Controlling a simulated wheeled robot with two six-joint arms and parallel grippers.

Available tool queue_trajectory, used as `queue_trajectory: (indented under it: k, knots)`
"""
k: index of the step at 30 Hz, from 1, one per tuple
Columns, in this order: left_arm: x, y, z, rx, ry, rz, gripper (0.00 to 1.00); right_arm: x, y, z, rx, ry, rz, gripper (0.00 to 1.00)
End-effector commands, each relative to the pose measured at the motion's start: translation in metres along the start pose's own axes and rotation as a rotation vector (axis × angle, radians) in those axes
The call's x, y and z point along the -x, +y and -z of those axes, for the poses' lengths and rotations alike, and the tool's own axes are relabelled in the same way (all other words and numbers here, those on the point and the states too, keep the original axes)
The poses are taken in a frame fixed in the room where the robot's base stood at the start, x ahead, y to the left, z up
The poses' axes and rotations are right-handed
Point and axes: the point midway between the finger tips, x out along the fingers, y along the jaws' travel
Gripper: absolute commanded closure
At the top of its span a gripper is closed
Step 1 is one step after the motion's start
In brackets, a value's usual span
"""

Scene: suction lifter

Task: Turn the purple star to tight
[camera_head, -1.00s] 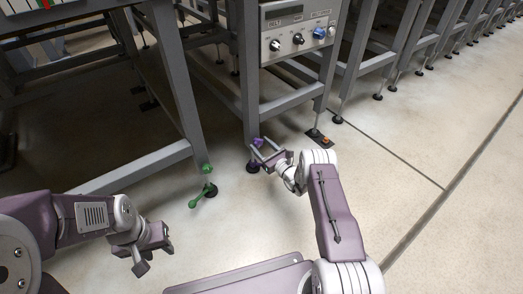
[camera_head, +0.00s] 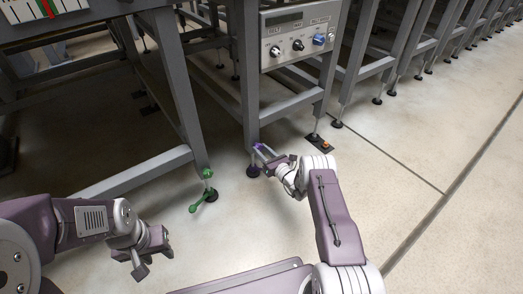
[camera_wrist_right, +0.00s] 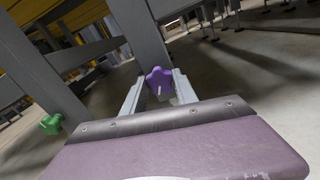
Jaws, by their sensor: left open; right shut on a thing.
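The purple star (camera_head: 258,147) is a small lobed knob at the foot of the grey machine leg in the middle of the head view. It also shows in the right wrist view (camera_wrist_right: 160,82), between the two fingers. My right gripper (camera_head: 262,153) is shut on the purple star, one finger on each side of it. The right gripper's fingers show in the wrist view too (camera_wrist_right: 160,90). My left gripper (camera_head: 147,252) is open and empty, low over the floor at the left, away from the star.
A green star knob and green handle (camera_head: 206,190) sit at the foot of the leg to the left. A control panel (camera_head: 297,38) is above. The floor at the right is clear.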

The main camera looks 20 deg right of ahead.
Motion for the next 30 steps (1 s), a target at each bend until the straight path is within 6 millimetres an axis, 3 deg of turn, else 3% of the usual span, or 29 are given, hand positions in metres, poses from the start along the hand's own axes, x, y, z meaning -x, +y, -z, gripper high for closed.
queue_trajectory:
  k: [30]
  knots:
    - [0.016, 0.0, 0.002, 0.0, 0.0, 0.0, 0.58, 0.001, 0.0, 0.001, -0.963, 0.003, 0.001, 1.0]
